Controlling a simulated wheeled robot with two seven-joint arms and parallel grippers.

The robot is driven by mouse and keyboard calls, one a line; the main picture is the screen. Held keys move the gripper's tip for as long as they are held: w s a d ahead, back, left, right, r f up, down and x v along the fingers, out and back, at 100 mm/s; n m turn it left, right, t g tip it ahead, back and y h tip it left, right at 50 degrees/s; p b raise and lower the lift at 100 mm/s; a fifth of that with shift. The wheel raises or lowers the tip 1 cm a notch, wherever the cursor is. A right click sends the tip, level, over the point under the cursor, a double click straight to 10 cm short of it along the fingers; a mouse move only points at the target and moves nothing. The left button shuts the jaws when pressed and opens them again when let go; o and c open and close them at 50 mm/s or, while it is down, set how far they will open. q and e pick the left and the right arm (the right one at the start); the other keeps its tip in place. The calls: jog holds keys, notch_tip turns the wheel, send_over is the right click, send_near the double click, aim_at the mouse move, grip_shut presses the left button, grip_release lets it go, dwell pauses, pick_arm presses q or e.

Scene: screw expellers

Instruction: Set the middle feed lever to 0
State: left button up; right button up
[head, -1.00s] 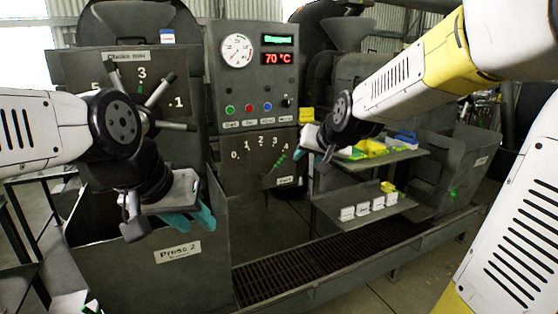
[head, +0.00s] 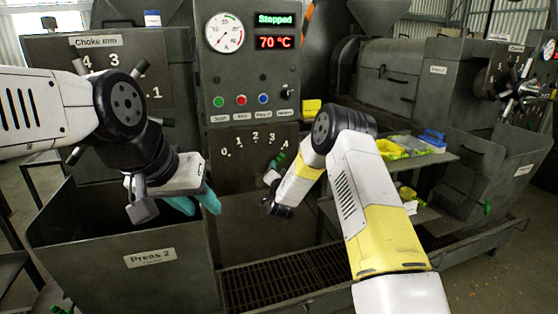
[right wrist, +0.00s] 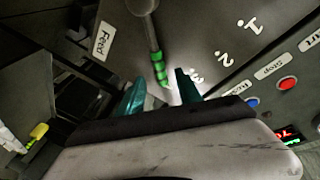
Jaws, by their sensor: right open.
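The feed lever (right wrist: 157,55) is a grey rod with a green ribbed grip, on a dark dial marked 0 to 4. In the head view its green tip (head: 283,158) points up and right, near the 3 and 4 marks, and its lower part is hidden by my right gripper. My right gripper (right wrist: 160,92) is open, with one teal finger on each side of the lever's green tip in the right wrist view. I cannot tell whether either finger touches it. My left gripper (head: 196,203) is open and empty in front of the Press 2 bin.
The control panel (head: 248,75) above the dial has buttons, a gauge and displays reading Stopped and 70 °C. The choke dial (head: 105,60) is at left, the Press 2 bin (head: 130,285) below. A shelf (head: 440,160) with yellow and blue items stands right.

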aim_at(277, 162)
jog(key=shift+w+a+f, duration=0.1)
jog(key=shift+w+a, duration=0.05)
jog(key=shift+w, duration=3.75)
grip_shut()
